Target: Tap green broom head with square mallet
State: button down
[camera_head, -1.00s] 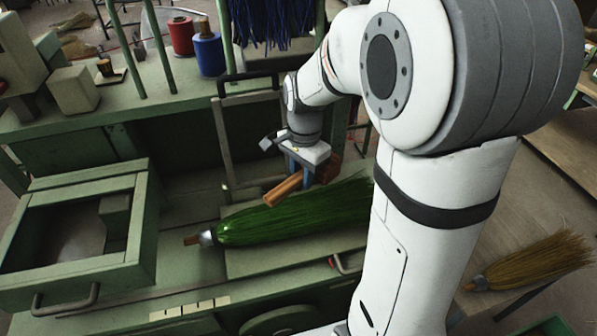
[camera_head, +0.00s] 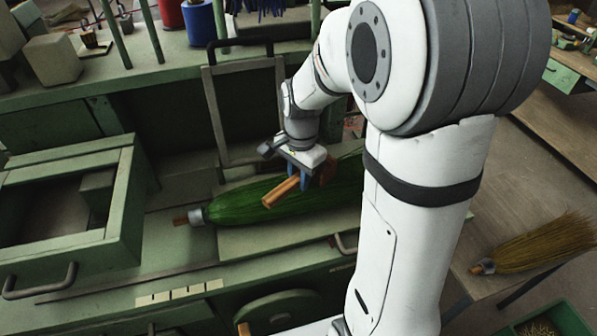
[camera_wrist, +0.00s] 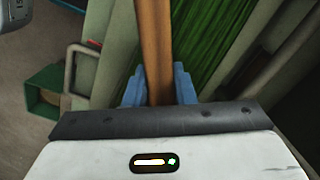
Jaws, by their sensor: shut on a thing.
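The green broom head (camera_head: 235,205) lies on its side on the green bench, its metal collar (camera_head: 196,217) and short wooden stub pointing left. My gripper (camera_head: 303,178) has blue fingers shut on the wooden handle of the mallet (camera_head: 281,192). The handle points down and left, in front of the green bristles. The mallet's head is mostly hidden behind the gripper. In the wrist view the handle (camera_wrist: 154,40) runs upward from between the blue fingers (camera_wrist: 159,88), with green bristles (camera_wrist: 205,45) just right of it. I cannot tell whether the mallet touches the broom.
A green open box with a handle (camera_head: 125,215) stands on the bench at left. An upright grey frame (camera_head: 215,115) stands behind the broom. Spools (camera_head: 199,22) are at the back. A tan broom (camera_head: 535,243) lies on the table at right.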

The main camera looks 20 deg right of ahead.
jog(key=shift+f, duration=0.9)
notch_tip(320, 180, up, 7)
jog(key=p, duration=0.5)
jog(key=shift+f, duration=0.2)
jog(key=shift+f, duration=0.1)
